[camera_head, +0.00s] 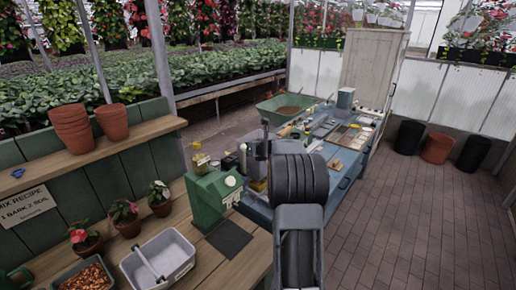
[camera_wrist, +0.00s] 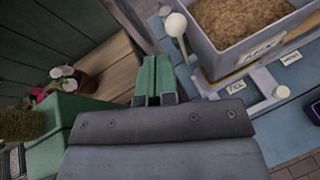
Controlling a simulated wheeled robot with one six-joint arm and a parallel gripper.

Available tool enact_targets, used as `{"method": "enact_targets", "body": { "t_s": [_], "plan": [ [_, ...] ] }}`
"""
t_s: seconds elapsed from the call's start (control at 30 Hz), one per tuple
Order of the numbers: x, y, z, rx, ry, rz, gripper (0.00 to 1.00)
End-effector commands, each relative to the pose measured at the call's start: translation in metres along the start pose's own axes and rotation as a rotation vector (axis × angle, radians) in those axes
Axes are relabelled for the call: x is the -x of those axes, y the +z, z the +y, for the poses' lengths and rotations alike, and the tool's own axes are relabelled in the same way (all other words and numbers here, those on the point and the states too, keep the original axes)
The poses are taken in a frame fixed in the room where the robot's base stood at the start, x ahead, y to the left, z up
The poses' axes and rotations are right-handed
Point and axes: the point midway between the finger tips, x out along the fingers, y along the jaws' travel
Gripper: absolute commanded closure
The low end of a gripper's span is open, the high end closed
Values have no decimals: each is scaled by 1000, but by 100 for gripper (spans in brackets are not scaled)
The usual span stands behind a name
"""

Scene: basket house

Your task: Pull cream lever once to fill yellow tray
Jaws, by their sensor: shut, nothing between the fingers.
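In the wrist view, my gripper (camera_wrist: 155,72) shows two fingers close together, shut and empty. A cream ball knob (camera_wrist: 175,24) on a stem stands beyond and slightly right of the fingertips, apart from them, beside a grey hopper (camera_wrist: 226,60) of brown material. A second pale ball (camera_wrist: 282,92) sits on a pale bracket at right, near a small label. Which of these is the cream lever is unclear. In the head view, a green dispenser (camera_head: 208,190) with a cream knob (camera_head: 230,181) stands left of my arm. I cannot make out the yellow tray with certainty.
Potted flowers (camera_head: 124,212) and a grey bin (camera_head: 158,262) with a scoop stand on the wooden bench at left. Terracotta pots (camera_head: 72,128) sit on a shelf above. A blue table (camera_head: 345,165) with tools lies beyond my arm. The brick floor (camera_head: 410,225) at right is clear.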

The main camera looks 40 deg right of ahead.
Motion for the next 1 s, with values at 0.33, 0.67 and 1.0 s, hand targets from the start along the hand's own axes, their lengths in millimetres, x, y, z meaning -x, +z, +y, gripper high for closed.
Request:
{"method": "enact_targets", "body": {
  "t_s": [0.33,0.67,1.0],
  "plan": [
    [46,20,4,-2,-6,-1,100],
    [53,23,7,-2,-3,1,100],
    [53,23,7,-1,-3,1,100]
  ]
}}
